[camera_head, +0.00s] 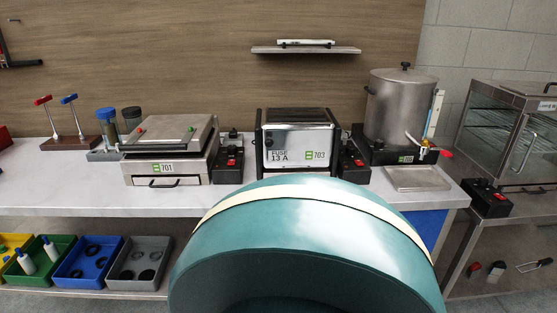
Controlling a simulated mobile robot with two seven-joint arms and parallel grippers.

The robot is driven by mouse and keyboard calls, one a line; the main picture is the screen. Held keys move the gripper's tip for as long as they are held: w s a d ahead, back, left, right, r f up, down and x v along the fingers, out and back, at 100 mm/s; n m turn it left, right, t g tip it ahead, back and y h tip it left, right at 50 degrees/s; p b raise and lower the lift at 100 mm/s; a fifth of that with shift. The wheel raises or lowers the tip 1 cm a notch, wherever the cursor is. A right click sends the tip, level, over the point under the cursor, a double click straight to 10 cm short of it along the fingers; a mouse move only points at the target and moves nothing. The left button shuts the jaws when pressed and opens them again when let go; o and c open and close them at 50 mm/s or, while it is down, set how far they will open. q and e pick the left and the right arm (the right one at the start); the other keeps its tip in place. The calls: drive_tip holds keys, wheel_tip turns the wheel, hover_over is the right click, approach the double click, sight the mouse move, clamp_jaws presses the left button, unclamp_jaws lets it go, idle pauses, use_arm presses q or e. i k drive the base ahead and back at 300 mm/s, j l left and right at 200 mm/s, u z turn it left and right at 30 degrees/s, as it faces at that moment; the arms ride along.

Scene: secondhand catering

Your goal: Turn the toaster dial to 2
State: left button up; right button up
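The toaster (298,142) is a silver, black-sided box with a black top, standing on the white counter in the middle of the head view. Its front carries the words "FUSE 13 A" and a green label reading 703. A small dark round spot (269,142) on the left of its front may be the dial; it is too small to read its setting. Neither of my grippers shows in this view.
A flat press labelled 701 (168,149) stands left of the toaster, and a steel urn (399,110) right. Black boxes with red switches (229,160) (354,160) flank the toaster. The counter (75,190) is clear at its front left.

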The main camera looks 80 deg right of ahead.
sight(350, 149)
drive_tip(key=z, duration=3.1)
drive_tip(key=i+l+u, duration=0.35)
drive_tip(key=l, duration=0.15)
